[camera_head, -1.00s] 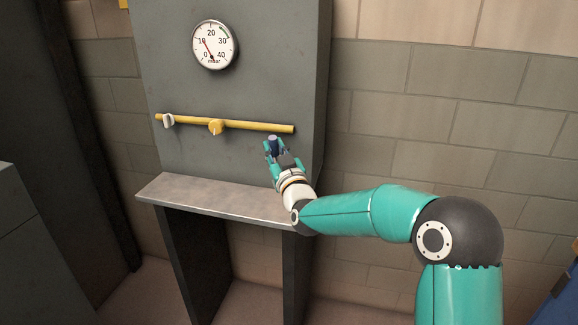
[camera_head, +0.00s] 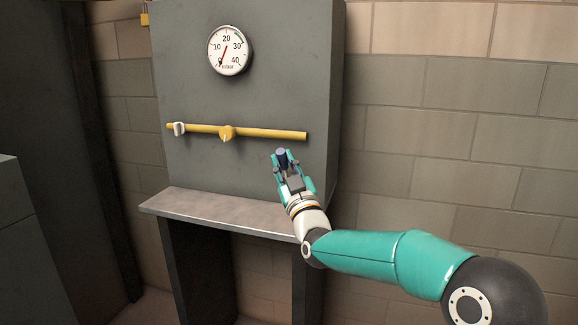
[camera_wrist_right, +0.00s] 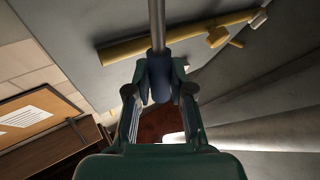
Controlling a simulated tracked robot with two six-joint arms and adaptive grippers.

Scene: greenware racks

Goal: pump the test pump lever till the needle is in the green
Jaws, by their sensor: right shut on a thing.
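The pump lever shows in the right wrist view as a metal rod (camera_wrist_right: 157,25) with a dark blue grip (camera_wrist_right: 160,80). My right gripper (camera_head: 282,160) is shut on this grip, its fingers on either side. In the head view only the grip's dark blue end (camera_head: 281,154) shows, just below the right end of a yellow pipe. The round white gauge (camera_head: 229,50) is high on the grey panel. Its thin red needle points down-left, near 0. A green band lies at the dial's right, around 30. My left gripper is out of view.
The yellow pipe (camera_head: 270,134) runs across the grey panel (camera_head: 190,90), with a yellow knob (camera_head: 227,133) and a pale handle (camera_head: 179,129). A metal shelf (camera_head: 225,212) juts out below. A block wall (camera_head: 440,120) stands at the right.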

